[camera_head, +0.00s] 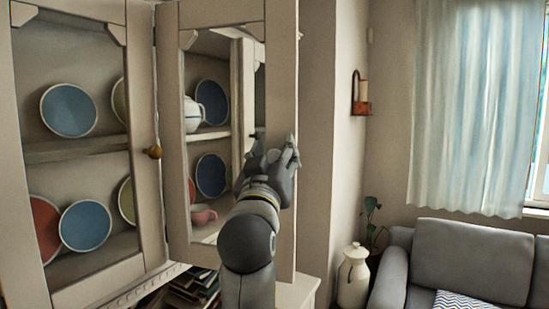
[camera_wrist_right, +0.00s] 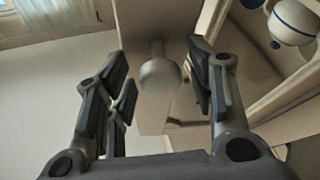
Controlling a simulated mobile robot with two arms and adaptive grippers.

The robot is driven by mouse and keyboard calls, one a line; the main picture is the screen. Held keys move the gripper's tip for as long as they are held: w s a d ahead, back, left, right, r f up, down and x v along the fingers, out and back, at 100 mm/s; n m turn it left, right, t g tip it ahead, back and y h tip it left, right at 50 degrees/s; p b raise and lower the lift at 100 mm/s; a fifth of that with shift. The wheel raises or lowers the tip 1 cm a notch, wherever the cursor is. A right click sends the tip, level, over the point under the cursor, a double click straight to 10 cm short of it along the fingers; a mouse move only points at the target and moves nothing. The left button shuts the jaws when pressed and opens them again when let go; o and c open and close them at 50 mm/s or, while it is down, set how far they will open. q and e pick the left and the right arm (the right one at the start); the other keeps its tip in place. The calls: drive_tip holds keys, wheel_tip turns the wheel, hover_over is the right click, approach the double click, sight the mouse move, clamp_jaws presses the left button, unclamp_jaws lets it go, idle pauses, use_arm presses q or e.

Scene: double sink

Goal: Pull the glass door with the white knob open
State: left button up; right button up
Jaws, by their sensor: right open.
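The cabinet's right glass door (camera_head: 175,130) has a cream frame, with plates and pots showing through its glass. My right gripper (camera_head: 273,150) is at this door's right-hand stile and hides the knob in the head view. In the right wrist view the round white knob (camera_wrist_right: 160,76) sits on its stem between the spread fingers of my right gripper (camera_wrist_right: 157,82). The fingers are open, with a gap on both sides of the knob. I cannot tell whether the door is slightly ajar. My left gripper is in neither view.
The left glass door (camera_head: 145,90) has a brass knob (camera_head: 153,152). Books (camera_head: 190,287) stand in an open space below. A white jar (camera_head: 353,276), a plant (camera_head: 371,212) and a grey sofa (camera_head: 470,260) are to the right. A sconce (camera_head: 361,95) hangs on the wall.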

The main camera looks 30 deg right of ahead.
sight(277, 99)
wheel_tip(277, 99, up, 9)
drive_tip(key=shift+r, duration=0.2)
idle(0.3)
drive_tip(key=shift+a+f, duration=0.1)
idle(0.4)
